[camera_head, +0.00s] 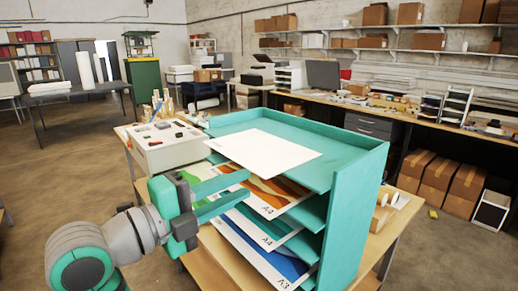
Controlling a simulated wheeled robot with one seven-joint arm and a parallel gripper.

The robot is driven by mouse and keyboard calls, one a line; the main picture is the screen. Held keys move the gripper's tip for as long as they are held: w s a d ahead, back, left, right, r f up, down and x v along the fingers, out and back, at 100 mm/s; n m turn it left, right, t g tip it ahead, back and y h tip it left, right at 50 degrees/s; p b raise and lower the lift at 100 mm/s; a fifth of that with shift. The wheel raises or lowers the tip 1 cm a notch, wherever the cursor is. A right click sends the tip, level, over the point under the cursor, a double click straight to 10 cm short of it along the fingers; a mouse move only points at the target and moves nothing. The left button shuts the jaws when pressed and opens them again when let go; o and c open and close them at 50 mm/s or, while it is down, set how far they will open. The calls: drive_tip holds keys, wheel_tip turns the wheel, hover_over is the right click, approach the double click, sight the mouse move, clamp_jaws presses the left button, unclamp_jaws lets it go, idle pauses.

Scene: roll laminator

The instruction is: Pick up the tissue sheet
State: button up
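A plain white sheet (263,152) lies flat on the top level of a teal shelf rack (352,205), with its front edge reaching over the rack's front side. It is the only blank sheet I see, but I cannot tell for certain that it is the tissue sheet. My gripper (246,186) is in front of the rack, lower in the picture than the white sheet. Its two teal fingers point right, apart from each other, with no sheet visibly held between them. The fingers cover part of the printed sheets behind them.
Printed sheets stick out of the lower levels: an orange one marked A4 (268,193), another A4 (268,228) and a blue A3 (270,258). A white machine (163,146) stands left of the rack on the wooden table (212,250). Cardboard boxes (440,180) stand at the right.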

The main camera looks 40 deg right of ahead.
drive_tip(key=shift+w+d+f, duration=0.1)
drive_tip(key=shift+w+d, duration=0.1)
drive_tip(key=shift+d, duration=1.1)
drive_tip(key=shift+w+d+f, duration=0.1)
drive_tip(key=shift+w+d, duration=0.1)
drive_tip(key=shift+d, duration=1.05)
drive_tip(key=shift+w+d+f, duration=0.1)
drive_tip(key=shift+w+d, duration=0.1)
drive_tip(key=shift+d, duration=1.1)
drive_tip(key=shift+c, duration=0.2)
clamp_jaws()
